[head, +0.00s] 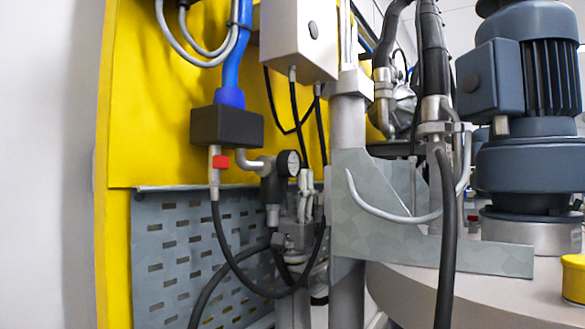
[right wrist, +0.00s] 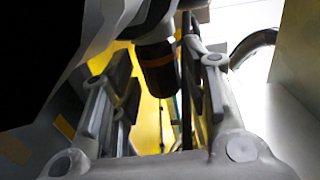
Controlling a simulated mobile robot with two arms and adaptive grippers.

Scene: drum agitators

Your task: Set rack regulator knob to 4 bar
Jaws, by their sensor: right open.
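The regulator knob shows in the right wrist view as a dark cylinder with an orange band (right wrist: 158,76), hanging down from a grey body. In the head view the dark regulator (head: 273,188) sits under a grey pipe elbow, with a round pressure gauge (head: 288,163) at its upper right. The gauge's reading is too small to tell. My right gripper (head: 307,182) points upward just right of the regulator. In the right wrist view its fingers (right wrist: 165,85) are apart, with the knob showing between them; contact cannot be told. My left gripper is not in view.
A black block (head: 227,126) with a blue hose and a red valve handle (head: 221,162) are to the left. Black cables loop below.

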